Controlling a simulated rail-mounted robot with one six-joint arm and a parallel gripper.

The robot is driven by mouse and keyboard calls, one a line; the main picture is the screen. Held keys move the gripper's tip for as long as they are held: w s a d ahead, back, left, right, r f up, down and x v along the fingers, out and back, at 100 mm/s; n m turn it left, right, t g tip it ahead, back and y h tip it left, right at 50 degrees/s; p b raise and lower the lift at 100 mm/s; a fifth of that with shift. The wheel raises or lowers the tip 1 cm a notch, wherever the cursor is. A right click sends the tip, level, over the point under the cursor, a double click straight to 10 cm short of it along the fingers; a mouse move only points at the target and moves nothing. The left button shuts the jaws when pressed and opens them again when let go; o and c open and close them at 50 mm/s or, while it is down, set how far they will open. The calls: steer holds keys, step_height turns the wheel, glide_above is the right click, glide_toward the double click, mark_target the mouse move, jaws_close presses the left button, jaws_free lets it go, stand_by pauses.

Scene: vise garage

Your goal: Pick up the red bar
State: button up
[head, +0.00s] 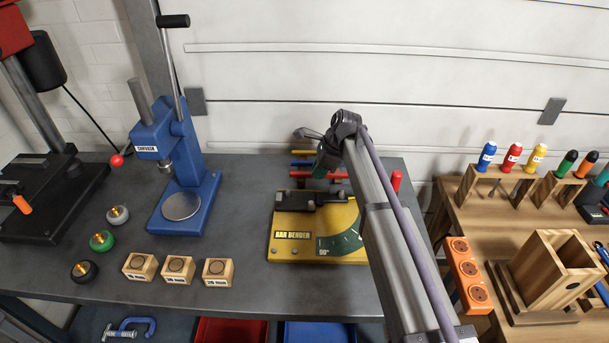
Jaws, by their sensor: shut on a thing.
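The red bar (301,174) lies crosswise behind the bar bender, at the back of the grey workbench. It shows on both sides of my gripper (321,176), and its middle is hidden. My gripper reaches down over the bar from the bent arm and is shut on it. The fingertips are small and partly hidden. I cannot tell whether the bar is clear of its support.
A blue bar (301,163) and a yellow bar (303,153) lie just behind the red one. The yellow bar bender (284,247) stands in front, with a red handle (397,180) upright at right. A blue press (180,150) stands to the left.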

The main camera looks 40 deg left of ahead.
jaws_close()
step_height(320, 180, up, 10)
steer(key=p, duration=1)
